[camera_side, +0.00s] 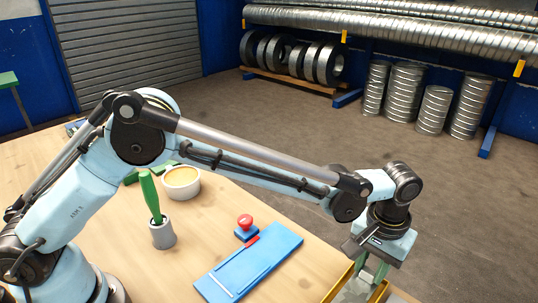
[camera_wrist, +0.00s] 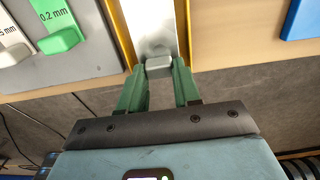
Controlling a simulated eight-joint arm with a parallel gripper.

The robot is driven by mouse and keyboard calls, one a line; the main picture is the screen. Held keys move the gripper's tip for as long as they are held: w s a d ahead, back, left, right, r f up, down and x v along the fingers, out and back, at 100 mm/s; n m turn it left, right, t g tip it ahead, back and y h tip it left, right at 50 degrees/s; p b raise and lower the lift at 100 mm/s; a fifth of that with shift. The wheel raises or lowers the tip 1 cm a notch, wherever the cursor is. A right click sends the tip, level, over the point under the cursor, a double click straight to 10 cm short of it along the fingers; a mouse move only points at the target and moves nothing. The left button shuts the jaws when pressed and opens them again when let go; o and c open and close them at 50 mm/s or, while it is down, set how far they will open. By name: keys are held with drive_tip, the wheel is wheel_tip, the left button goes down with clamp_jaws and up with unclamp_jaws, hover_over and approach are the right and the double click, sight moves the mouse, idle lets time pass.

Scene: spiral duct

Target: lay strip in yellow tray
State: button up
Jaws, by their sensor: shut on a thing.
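My gripper (camera_side: 372,270) is low over the right front of the table in the side view, at the yellow tray (camera_side: 338,284). In the wrist view my gripper (camera_wrist: 158,75) has its green fingers shut on a small grey block (camera_wrist: 158,66), which appears to be the end piece of the strip. A shiny metal surface (camera_wrist: 152,22) runs on from it between the yellow tray's side walls (camera_wrist: 183,30). I cannot tell whether the strip touches the tray floor. The tray is cut off by the edge in both views.
A blue board (camera_side: 250,265) lies left of the tray, with a red-knobbed piece (camera_side: 245,225) behind it. A grey cup with a green-handled tool (camera_side: 160,230) and a white bowl (camera_side: 181,182) stand further left. Labelled blocks (camera_wrist: 58,35) sit beside the tray.

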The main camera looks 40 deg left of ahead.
drive_tip(key=shift+f, duration=0.25)
drive_tip(key=o, duration=1.6)
drive_tip(key=shift+c, duration=0.2)
drive_tip(key=shift+r, duration=3.5)
